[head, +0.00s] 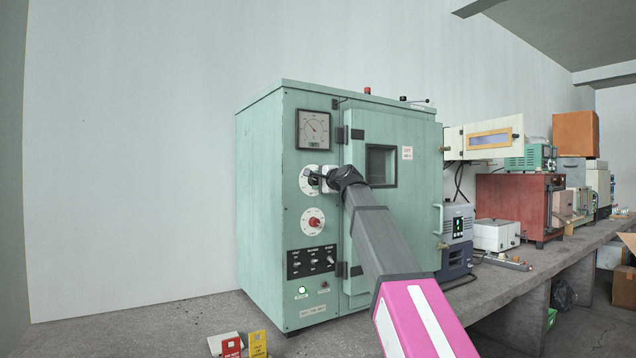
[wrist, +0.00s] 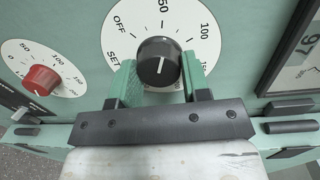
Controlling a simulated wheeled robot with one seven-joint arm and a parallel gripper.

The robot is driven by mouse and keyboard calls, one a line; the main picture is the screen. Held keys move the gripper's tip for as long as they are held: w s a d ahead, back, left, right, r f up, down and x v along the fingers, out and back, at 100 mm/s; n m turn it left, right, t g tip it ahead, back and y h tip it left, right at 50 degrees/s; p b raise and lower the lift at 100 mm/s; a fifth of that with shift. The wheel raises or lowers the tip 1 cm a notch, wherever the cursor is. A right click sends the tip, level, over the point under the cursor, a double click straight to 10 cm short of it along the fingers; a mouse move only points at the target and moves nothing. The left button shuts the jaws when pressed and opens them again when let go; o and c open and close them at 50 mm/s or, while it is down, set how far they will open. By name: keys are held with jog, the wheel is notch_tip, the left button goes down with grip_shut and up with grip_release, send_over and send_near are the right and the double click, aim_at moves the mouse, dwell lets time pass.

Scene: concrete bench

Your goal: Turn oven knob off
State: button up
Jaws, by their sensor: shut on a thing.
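The oven (head: 268,200) is a pale green cabinet standing on the bench. Its black knob (wrist: 158,58) sits on a white round dial (wrist: 122,42) marked OFF, SET and numbers such as 50 and 100. A white line on the knob's face points towards the bottom of the wrist view. My gripper (wrist: 158,80) is shut on the black knob, with one green finger on each side of it. In the head view my gripper (head: 319,180) is at the upper dial and hides most of the knob.
A red knob (head: 314,222) on a second white dial lies just below. Black toggle switches (head: 311,261) and a lit green lamp sit lower on the panel. The oven door (head: 410,140) is closed behind my arm. Other equipment stands to the right along the bench.

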jog(key=n, duration=0.5)
jog(key=shift+s+h, duration=0.1)
jog(key=shift+h, duration=0.2)
jog(key=n, duration=0.5)
jog(key=shift+a+n+t, duration=0.1)
jog(key=shift+n+t, duration=0.2)
jog(key=o, duration=0.9)
jog(key=shift+r, duration=0.1)
jog(key=shift+o, duration=0.2)
jog(key=v, duration=1)
jog(key=shift+s, duration=0.4)
jog(key=shift+r, duration=0.1)
